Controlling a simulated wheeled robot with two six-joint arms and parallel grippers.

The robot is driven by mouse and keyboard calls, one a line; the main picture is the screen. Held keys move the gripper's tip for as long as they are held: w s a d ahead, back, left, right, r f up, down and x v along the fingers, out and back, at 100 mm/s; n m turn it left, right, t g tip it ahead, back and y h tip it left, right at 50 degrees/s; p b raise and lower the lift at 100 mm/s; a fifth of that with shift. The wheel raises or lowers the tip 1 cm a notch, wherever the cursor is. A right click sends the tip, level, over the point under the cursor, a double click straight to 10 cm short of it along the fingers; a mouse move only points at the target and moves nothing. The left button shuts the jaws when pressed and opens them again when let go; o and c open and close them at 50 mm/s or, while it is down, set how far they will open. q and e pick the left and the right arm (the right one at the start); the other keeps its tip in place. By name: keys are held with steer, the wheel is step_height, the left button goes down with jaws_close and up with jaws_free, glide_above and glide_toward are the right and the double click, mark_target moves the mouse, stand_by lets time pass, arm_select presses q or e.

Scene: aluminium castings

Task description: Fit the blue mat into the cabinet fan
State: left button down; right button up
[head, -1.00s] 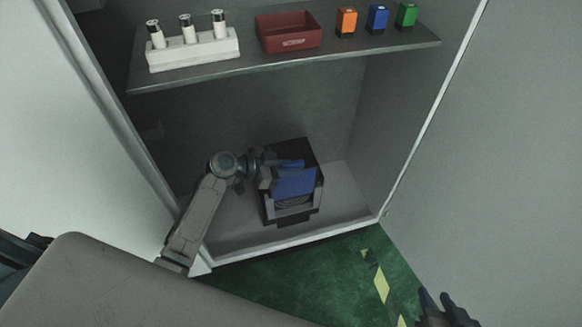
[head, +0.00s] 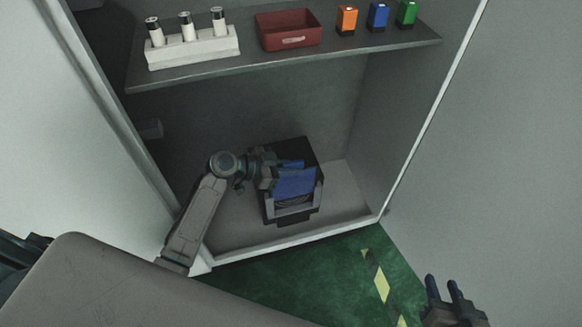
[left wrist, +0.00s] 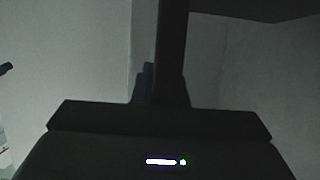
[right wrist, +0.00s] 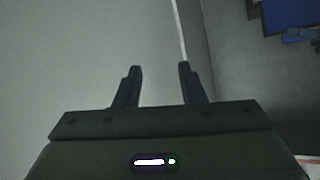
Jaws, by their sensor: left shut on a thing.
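The cabinet fan (head: 308,152) is a black box with a grey front frame, standing on the cabinet floor. The blue mat (head: 296,183) is a flat blue panel at the fan's front, tilted over the upper part of the frame. I cannot tell whether it is seated. My left gripper (head: 288,166) is shut on the mat at its upper edge. The left wrist view is dark, and the held part is hard to make out there. My right gripper (head: 442,282) is open and empty, low at the right outside the cabinet. Its parted fingers show in the right wrist view (right wrist: 160,70).
The shelf (head: 290,64) above carries a white holder (head: 193,50) with three cylinders, a red tray (head: 289,30), and orange (head: 346,20), blue (head: 378,16) and green (head: 407,13) blocks. The cabinet floor (head: 345,197) right of the fan is clear.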

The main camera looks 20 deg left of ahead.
mark_target(293, 181)
arm_select(q)
steer(key=shift+f, duration=0.2)
arm_select(e)
steer(key=shift+w+d+r+t, duration=0.15)
steer(key=shift+w+r+t, duration=0.65)
steer(key=shift+r, duration=0.1)
arm_select(q)
steer(key=shift+f+b, duration=0.1)
steer(key=shift+b, duration=0.2)
arm_select(e)
steer(key=shift+w+d+r+t, duration=0.1)
steer(key=shift+w+r+t, duration=0.25)
steer(key=shift+r, duration=0.2)
arm_select(q)
steer(key=shift+f, duration=0.1)
arm_select(e)
steer(key=shift+w+r+t, duration=0.35)
steer(key=shift+r, duration=0.15)
arm_select(q)
steer(key=shift+f, duration=0.1)
arm_select(e)
steer(key=shift+w+d+r+t, duration=0.1)
steer(key=shift+w+r+t, duration=0.2)
steer(key=shift+r, duration=0.25)
